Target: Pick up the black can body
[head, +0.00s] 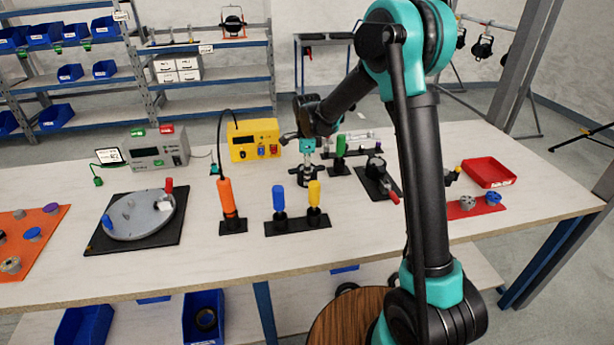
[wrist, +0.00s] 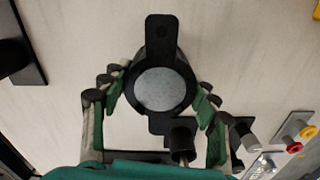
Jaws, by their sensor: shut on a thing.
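The black can body (wrist: 160,52) is in the middle of the wrist view, with a pale grey round face and a flat black tab at its far end. My gripper (wrist: 160,94) has its green-padded fingers on either side of the can body and is shut on it. In the head view my gripper (head: 307,146) points down at the back middle of the table, over the black can body (head: 306,178), which my gripper partly hides. I cannot tell whether the can body touches the table.
Blue and yellow handled tools (head: 279,200) stand in front of my gripper. A yellow meter box (head: 253,140) is left of it, a black clamp fixture (head: 377,178) right. A red tray (head: 489,172) is at the far right. The front table strip (head: 330,255) is clear.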

